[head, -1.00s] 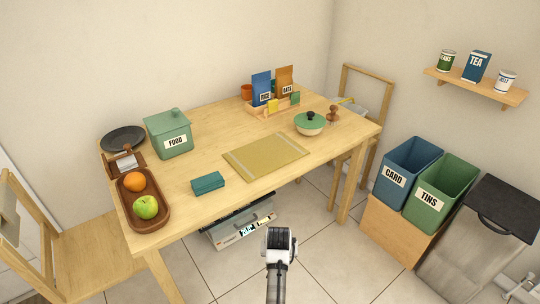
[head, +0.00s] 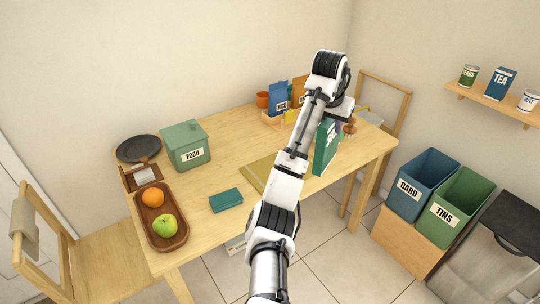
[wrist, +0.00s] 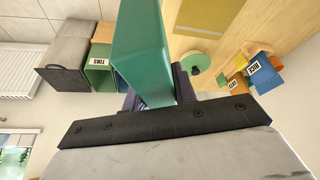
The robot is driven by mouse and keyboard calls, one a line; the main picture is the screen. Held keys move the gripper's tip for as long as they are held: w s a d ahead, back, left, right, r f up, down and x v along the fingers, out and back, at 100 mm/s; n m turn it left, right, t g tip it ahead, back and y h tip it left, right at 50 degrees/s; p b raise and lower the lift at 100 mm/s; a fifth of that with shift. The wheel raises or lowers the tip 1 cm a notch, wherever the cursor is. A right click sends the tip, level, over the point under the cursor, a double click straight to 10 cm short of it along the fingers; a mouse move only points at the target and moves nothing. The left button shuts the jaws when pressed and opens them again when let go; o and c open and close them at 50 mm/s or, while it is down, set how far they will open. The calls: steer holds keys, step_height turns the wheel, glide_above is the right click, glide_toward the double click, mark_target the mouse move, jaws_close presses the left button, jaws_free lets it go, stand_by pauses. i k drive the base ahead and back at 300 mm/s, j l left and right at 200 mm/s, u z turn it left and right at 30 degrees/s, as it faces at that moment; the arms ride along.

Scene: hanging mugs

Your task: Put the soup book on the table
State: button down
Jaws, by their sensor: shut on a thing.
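The soup book (head: 326,148) is a green upright book with white lettering, partly hidden by my arm in the head view. My gripper (head: 338,117) is shut on its upper part, over the right part of the wooden table (head: 225,145). Its lower end appears near the table's front edge; I cannot tell whether it touches the top. In the wrist view the book (wrist: 150,50) fills the upper middle as a large green block between the dark fingers of my gripper (wrist: 160,97).
A yellow mat (head: 256,174), a teal case (head: 226,200), a green food box (head: 186,146) and a fruit tray (head: 163,232) are on the table. The blue card bin (head: 423,183) and green tins bin (head: 461,207) stand right. Bare tabletop shows left of the mat.

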mark_target(261, 147)
steer(key=i+j, duration=1.05)
